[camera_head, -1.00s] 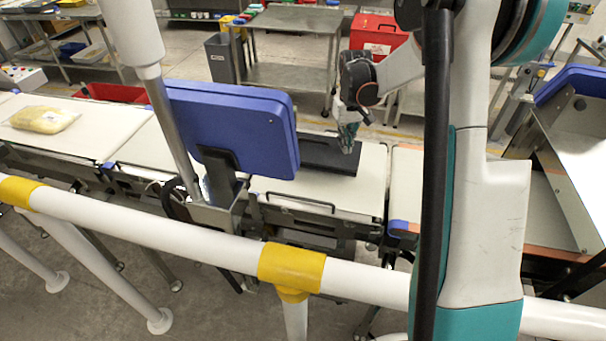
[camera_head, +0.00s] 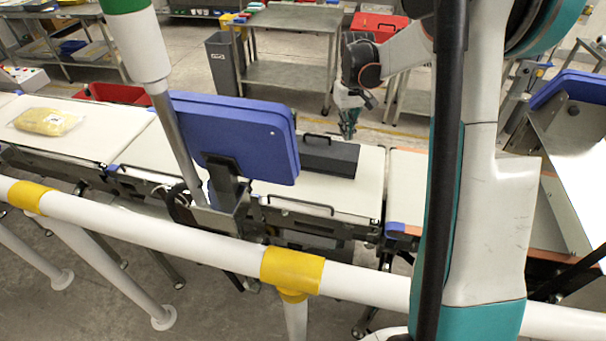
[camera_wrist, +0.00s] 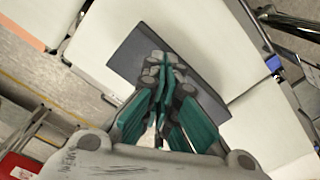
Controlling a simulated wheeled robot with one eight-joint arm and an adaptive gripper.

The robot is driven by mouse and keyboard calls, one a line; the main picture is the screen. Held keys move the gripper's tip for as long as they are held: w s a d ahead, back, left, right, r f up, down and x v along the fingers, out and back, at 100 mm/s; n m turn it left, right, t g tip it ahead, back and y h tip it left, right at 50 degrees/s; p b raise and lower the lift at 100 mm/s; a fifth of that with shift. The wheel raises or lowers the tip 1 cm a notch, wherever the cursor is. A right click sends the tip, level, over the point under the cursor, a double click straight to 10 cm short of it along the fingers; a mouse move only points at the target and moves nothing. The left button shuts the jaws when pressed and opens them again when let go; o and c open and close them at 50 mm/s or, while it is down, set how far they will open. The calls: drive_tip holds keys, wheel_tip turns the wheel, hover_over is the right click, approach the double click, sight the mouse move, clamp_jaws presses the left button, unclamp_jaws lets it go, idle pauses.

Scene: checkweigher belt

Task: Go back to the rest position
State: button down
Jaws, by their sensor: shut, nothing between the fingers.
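My gripper (camera_head: 349,130) hangs at the end of my arm, above the far side of the checkweigher belt (camera_head: 365,195).
A blue display panel (camera_head: 235,135) on a post stands in front of the belt. A white guard rail (camera_head: 140,230) with yellow joints (camera_head: 292,270) runs across the front. A yellow package (camera_head: 48,121) lies on the left belt. A steel table (camera_head: 290,70) stands behind.

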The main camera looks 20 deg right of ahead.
drive_tip(key=shift+r, duration=0.7)
